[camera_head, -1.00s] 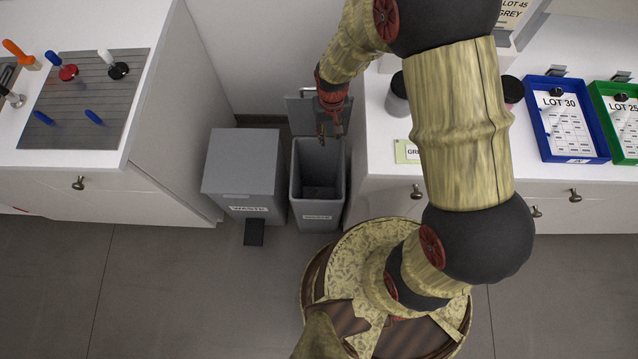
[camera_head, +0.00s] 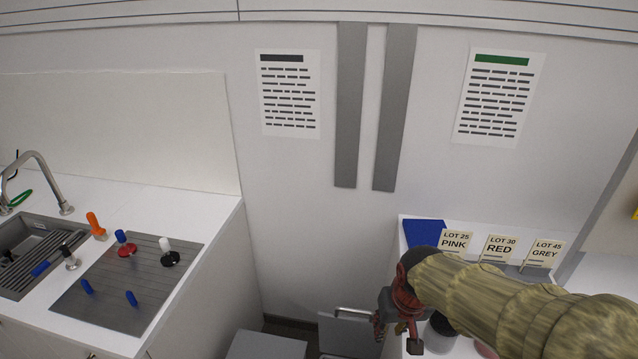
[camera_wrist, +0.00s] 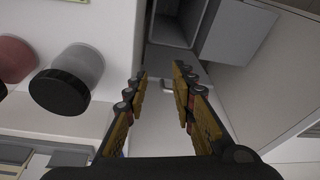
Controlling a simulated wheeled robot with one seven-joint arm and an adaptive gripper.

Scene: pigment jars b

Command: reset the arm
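My gripper (camera_wrist: 160,95) is open and empty in the wrist view. Its two fingers stand apart with only the floor gap and bin area seen between them. In the head view my gripper (camera_head: 396,335) hangs at the lower middle, near the left end of the right counter, and points downward. My arm reaches in to it from the lower right corner.
An open grey bin (camera_wrist: 180,22) is beyond the fingers. Lot signs (camera_head: 499,249) stand behind my arm. The left counter holds a grey drainboard (camera_head: 110,300) with several stamp-like tools.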

